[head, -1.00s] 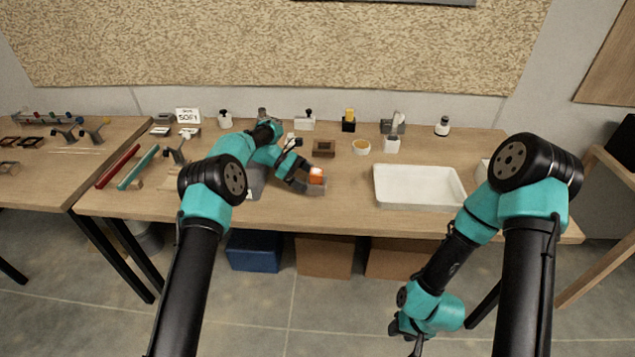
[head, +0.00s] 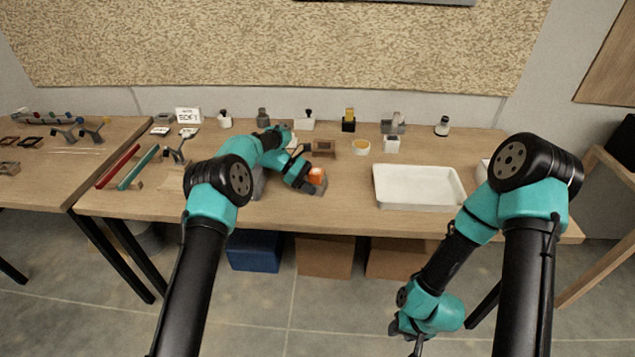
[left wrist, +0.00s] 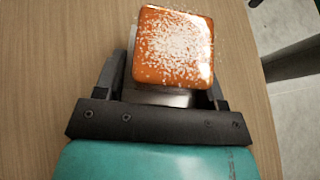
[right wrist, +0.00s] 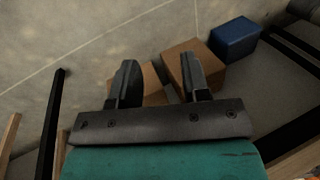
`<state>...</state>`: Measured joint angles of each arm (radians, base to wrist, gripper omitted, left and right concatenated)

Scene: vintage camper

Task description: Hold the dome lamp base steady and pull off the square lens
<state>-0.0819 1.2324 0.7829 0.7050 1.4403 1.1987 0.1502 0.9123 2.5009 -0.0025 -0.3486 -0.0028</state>
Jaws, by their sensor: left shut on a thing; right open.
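The dome lamp shows its square orange lens (head: 317,176) near the front middle of the workbench. In the left wrist view the lens (left wrist: 174,47) is speckled white on top and sits on a grey-silver base (left wrist: 158,97). My left gripper (head: 306,183) is shut on the base, one finger on each side, below the lens; in the left wrist view the gripper (left wrist: 165,90) hides part of the base. My right gripper (right wrist: 155,85) is open and empty, hanging low in front of the bench, below table height; it is at the lower right in the head view (head: 405,335).
A white tray (head: 418,205) stands to the right on the bench. Red (head: 118,166) and teal (head: 139,168) bars lie left. Bench between lamp and tray is clear.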

